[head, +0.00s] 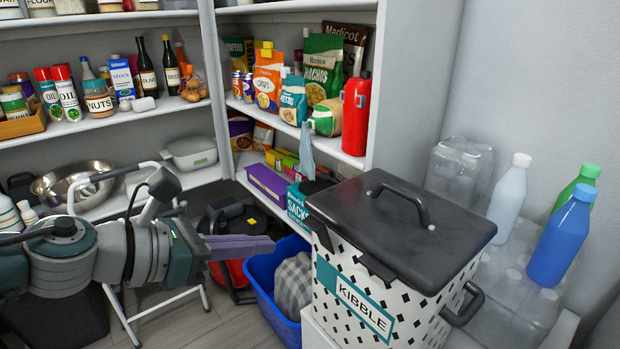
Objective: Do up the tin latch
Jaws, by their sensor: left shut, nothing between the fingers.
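The kibble tin (345,258) is white with black diamonds and a teal KIBBLE label, standing at the centre right. Its dark grey lid (430,255) with a top handle lies over the mouth. A black fitting (377,268) sticks out below the lid's front edge, above the label; it looks like the latch, but I cannot tell its exact position. Black side grips show on the tin's left and right. My left gripper (268,246) is shut and empty, left of the tin and apart from it, its purple-grey fingers pointing at the tin. My right gripper is not in view.
A blue bin (262,292) with a checked bundle stands on the floor between my left gripper and the tin. Shelves of groceries fill the back. Clear containers and bottles (562,236) crowd the tin's right. A folding step frame stands behind my left arm.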

